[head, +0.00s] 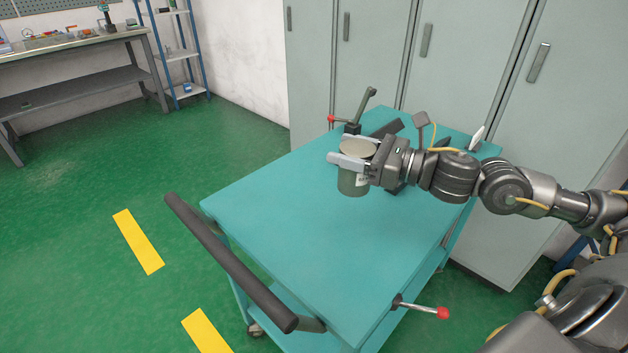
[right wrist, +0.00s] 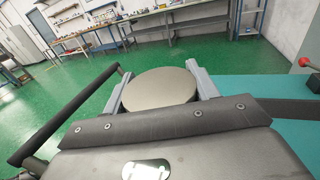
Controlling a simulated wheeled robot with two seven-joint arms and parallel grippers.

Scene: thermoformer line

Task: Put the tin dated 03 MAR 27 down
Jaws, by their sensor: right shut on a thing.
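My right gripper (head: 350,154) is shut on a grey cylindrical tin (head: 353,183). The tin is upright, over the far half of the teal cart top (head: 290,215). A pale label shows at its side, partly behind the gripper, and its date cannot be read. I cannot tell whether the tin's base touches the cart top. In the right wrist view the tin's round flat lid (right wrist: 160,88) sits between the two fingers. My left gripper is not in view.
A black clamp lever (head: 362,105) and dark flat pieces lie at the cart's far end. A red-knobbed lever (head: 425,309) sticks out at the near right edge. The cart's push handle (head: 230,262) is on the left. Grey lockers (head: 375,60) stand close behind. The near cart top is clear.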

